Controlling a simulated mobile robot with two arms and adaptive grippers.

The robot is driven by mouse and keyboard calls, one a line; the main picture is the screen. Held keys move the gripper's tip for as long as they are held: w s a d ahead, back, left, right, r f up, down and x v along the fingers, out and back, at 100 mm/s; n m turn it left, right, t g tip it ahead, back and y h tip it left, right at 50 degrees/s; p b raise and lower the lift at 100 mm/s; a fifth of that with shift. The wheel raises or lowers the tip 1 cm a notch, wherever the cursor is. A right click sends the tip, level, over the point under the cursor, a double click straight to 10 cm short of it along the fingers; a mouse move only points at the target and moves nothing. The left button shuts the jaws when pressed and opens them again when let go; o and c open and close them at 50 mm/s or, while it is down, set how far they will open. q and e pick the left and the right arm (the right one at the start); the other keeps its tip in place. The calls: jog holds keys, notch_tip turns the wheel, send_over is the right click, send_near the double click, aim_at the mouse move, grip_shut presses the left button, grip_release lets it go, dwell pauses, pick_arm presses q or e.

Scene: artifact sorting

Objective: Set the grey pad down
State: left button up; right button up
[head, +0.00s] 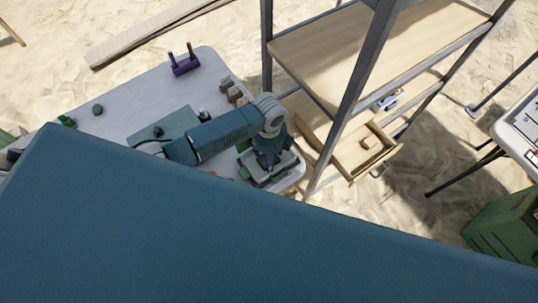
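My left arm reaches in from the left over a white table. My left gripper (268,160) points down near the table's right-hand corner. A flat grey piece (285,172), which looks like the grey pad, shows directly under and around the gripper's fingers. The wrist and gripper cover much of it. I cannot tell whether the fingers grip it or whether it rests on the table. My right gripper is not in view.
The white table (128,91) also holds a purple two-post holder (185,63), small beige blocks (234,93) and a dark round piece (98,109). A metal-framed shelf (350,90) stands close right, with a wooden tray (352,158) low down. A large teal surface hides the foreground.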

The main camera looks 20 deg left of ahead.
pick_arm(q)
jog(key=shift+r, duration=0.25)
notch_tip(320, 180, up, 12)
jog(key=b, duration=0.1)
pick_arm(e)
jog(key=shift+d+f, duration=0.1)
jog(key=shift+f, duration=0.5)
pick_arm(q)
jog(key=shift+f, duration=0.1)
